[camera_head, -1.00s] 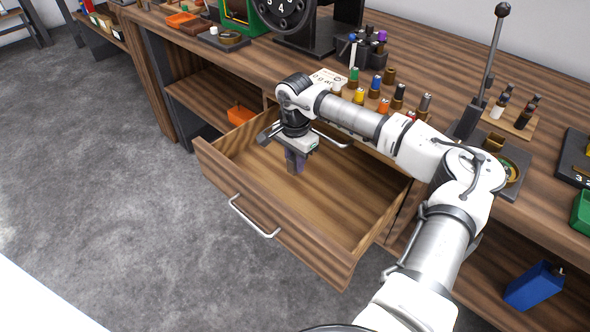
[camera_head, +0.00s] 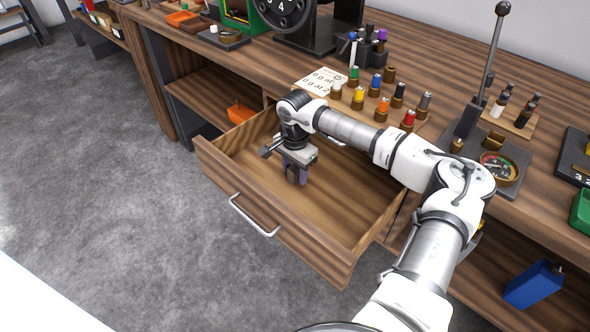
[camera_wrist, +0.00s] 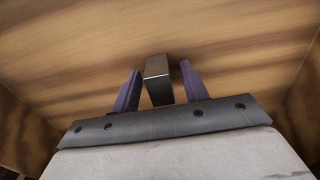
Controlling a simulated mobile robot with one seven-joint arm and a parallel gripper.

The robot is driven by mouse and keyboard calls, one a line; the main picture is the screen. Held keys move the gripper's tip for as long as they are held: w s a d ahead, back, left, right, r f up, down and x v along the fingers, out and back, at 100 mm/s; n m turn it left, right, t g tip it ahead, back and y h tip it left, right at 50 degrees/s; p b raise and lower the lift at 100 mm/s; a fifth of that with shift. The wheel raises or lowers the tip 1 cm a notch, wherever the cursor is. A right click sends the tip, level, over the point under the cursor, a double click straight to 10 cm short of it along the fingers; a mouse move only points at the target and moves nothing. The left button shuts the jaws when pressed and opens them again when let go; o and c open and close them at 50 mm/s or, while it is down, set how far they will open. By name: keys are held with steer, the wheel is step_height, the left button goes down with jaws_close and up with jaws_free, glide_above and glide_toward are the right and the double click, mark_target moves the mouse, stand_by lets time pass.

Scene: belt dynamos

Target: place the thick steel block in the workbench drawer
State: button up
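The workbench drawer (camera_head: 337,203) is pulled out and shows a bare wooden floor. My gripper (camera_head: 297,177) points down inside the drawer area. In the wrist view, the steel block (camera_wrist: 157,78) is a small dark block with a lighter metallic face. It sits between the two purple fingers of my gripper (camera_wrist: 160,88), with a narrow gap on each side, so the fingers are open around it. The drawer floor (camera_wrist: 230,40) lies behind it. Whether the block rests on that floor is hard to tell. In the head view the fingers and hand hide the block.
The drawer's front panel with its handle (camera_head: 253,215) and its side walls surround my gripper. An orange bin (camera_head: 240,113) is on the shelf beside the drawer.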

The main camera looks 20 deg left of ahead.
mark_target(295, 167)
step_height(295, 167, up, 12)
steer(key=b, duration=0.1)
steer(key=shift+r, duration=0.2)
stand_by(0.3)
